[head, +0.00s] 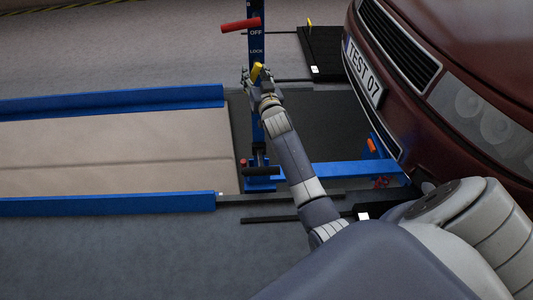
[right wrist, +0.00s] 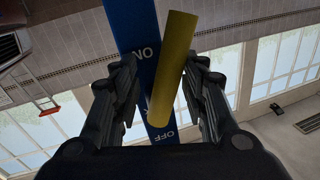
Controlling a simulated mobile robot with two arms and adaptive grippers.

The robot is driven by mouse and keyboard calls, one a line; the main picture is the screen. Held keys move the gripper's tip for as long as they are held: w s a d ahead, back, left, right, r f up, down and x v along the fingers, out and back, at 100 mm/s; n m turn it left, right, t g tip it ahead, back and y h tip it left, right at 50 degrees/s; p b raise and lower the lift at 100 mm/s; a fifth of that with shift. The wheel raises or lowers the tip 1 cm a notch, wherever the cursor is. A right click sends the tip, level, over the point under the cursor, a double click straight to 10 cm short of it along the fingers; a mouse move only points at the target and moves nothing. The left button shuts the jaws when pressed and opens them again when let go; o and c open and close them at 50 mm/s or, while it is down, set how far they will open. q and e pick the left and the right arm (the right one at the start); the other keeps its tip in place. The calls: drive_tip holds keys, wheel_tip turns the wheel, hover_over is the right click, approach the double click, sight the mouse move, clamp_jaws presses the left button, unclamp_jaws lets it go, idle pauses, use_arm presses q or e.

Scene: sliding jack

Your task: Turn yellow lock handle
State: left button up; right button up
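The yellow lock handle (head: 257,72) is on the blue post (head: 256,44) of the jack, below the OFF and LOCK labels. My right gripper (head: 262,82) is at the handle. In the right wrist view the yellow handle (right wrist: 174,70) lies slightly tilted between the two fingers of the right gripper (right wrist: 160,88). The fingers are apart, with a gap on the left side; the handle is close to the right finger, and contact is unclear. The blue post (right wrist: 133,28) with ON and OFF lettering is behind it. My left gripper is out of view.
A red lever (head: 240,25) sticks out from the post above the handle. A dark red car (head: 470,50) with a TEST 07 plate stands to the right. Blue rails (head: 110,103) edge the platform at left. A blue jack arm (head: 345,173) lies low under the car front.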

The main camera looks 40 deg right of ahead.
drive_tip(key=shift+s+d+n, duration=0.15)
drive_tip(key=shift+d+n, duration=0.1)
drive_tip(key=shift+n, duration=0.65)
drive_tip(key=p+v, duration=0.3)
drive_tip(key=v, duration=0.7)
drive_tip(key=s+a+f+g+y, duration=0.1)
drive_tip(key=s+a+f+g, duration=0.1)
drive_tip(key=s+a+f, duration=0.1)
drive_tip(key=s+a+f+n+g+y, duration=0.1)
drive_tip(key=s+a+f+g, duration=0.2)
drive_tip(key=s+f, duration=0.3)
drive_tip(key=s+a+f+n+g+y+p, duration=0.1)
drive_tip(key=s+a+f+g, duration=0.1)
drive_tip(key=s+a+f, duration=0.1)
drive_tip(key=shift+s+a+f+g+y, duration=0.3)
drive_tip(key=shift+s+f, duration=0.35)
drive_tip(key=shift+s, duration=0.05)
